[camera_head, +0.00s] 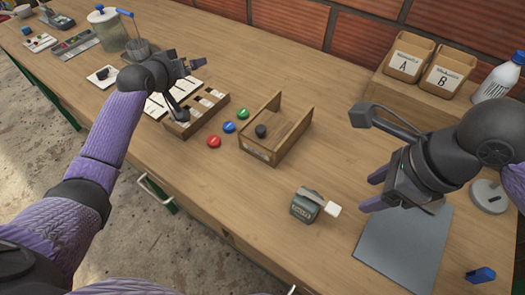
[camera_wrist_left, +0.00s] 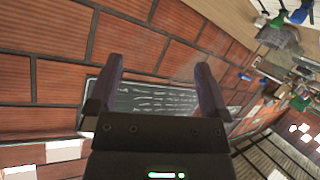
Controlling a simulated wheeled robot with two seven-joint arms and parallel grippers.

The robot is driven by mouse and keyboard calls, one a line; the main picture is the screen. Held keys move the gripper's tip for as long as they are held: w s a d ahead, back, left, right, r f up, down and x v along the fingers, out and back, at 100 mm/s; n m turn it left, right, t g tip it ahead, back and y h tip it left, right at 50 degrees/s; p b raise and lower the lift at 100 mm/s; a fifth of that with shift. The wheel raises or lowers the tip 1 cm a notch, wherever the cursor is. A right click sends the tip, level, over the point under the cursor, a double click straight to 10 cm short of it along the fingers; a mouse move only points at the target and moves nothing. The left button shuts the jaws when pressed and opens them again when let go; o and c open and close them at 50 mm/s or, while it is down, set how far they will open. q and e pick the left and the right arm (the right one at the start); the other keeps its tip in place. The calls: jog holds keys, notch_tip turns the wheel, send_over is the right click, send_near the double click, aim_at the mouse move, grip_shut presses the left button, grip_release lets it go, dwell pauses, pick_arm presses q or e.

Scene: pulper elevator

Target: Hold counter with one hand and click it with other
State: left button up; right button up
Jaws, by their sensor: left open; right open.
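The counter (camera_head: 305,205) looks like a small grey-green box with a display on its front and a white part sticking out to its right. It stands on the wooden table near the middle front. My right gripper (camera_head: 373,190) is open and empty, to the right of the counter and apart from it. My left gripper (camera_head: 184,88) is open, up and to the left of the counter, in front of a compartment tray. In the left wrist view my left gripper (camera_wrist_left: 157,88) has nothing between its fingers and faces a brick wall.
A wooden box (camera_head: 275,143) and red, blue and green discs (camera_head: 229,127) lie between my left gripper and the counter. A grey mat (camera_head: 400,250) lies under my right gripper. Bins A (camera_head: 406,65) and B (camera_head: 443,82) stand at the back right. A blue item (camera_head: 480,275) lies front right.

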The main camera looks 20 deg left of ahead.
pick_arm(q)
jog(key=d+r+m+g+h, duration=0.25)
jog(key=d+m+h, duration=0.4)
jog(key=d, duration=0.85)
jog(key=m+g+y, duration=0.2)
jog(key=m+g, duration=1)
jog(key=m, duration=0.7)
send_near(309, 194)
jog(key=x, duration=1)
jog(key=shift+f, duration=0.2)
jog(key=c, duration=1.3)
grip_shut()
pick_arm(e)
jog(key=shift+c, duration=0.6)
grip_shut()
